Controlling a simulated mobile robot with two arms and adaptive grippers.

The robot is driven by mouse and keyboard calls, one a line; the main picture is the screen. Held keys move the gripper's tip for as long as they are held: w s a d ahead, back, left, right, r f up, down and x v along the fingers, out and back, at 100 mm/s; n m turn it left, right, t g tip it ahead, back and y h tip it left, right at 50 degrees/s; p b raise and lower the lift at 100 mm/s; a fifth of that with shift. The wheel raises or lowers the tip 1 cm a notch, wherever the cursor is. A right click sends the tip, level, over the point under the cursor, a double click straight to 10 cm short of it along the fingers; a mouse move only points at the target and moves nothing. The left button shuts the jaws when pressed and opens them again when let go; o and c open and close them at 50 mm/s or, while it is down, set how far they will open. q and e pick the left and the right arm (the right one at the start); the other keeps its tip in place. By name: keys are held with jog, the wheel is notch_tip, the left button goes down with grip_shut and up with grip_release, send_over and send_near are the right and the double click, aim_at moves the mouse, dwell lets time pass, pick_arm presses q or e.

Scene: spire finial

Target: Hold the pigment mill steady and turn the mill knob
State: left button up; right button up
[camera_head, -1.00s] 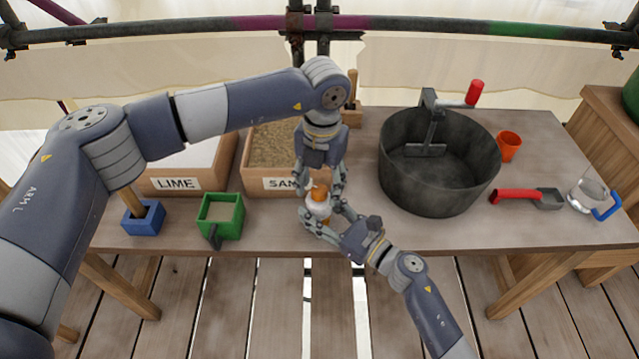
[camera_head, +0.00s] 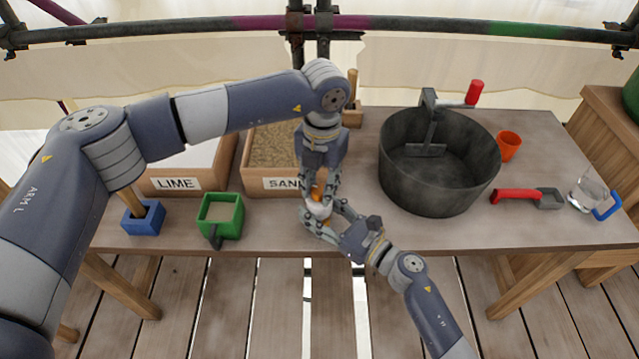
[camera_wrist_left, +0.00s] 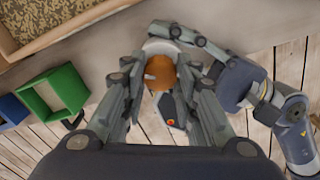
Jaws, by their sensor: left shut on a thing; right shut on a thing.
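The pigment mill (camera_head: 318,210) stands near the front edge of the table, with a whitish body and an orange knob (camera_head: 320,186) on top. My left gripper (camera_head: 320,188) comes down from above and is shut on the knob. The knob also shows between the left fingers in the left wrist view (camera_wrist_left: 163,75). My right gripper (camera_head: 322,215) reaches in from the lower right and is shut around the mill's body. The fingers of both grippers hide much of the mill.
A lime box (camera_head: 178,184) and a sand box (camera_head: 262,183) stand behind at left. A green box (camera_head: 232,222) and a blue block (camera_head: 143,220) sit at front left. A large dark tub (camera_head: 440,190), an orange cup (camera_head: 509,146), a red-handled scoop (camera_head: 515,195) and a clear jug (camera_head: 588,190) are at right.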

aim_at(319, 190)
pick_arm(q)
jog(key=m, duration=1)
dwell(0.6)
jog(key=o, duration=1.1)
jog(key=shift+r, duration=0.1)
jog(key=r, duration=1.2)
jog(key=shift+s, duration=0.2)
jog(key=shift+f, duration=0.1)
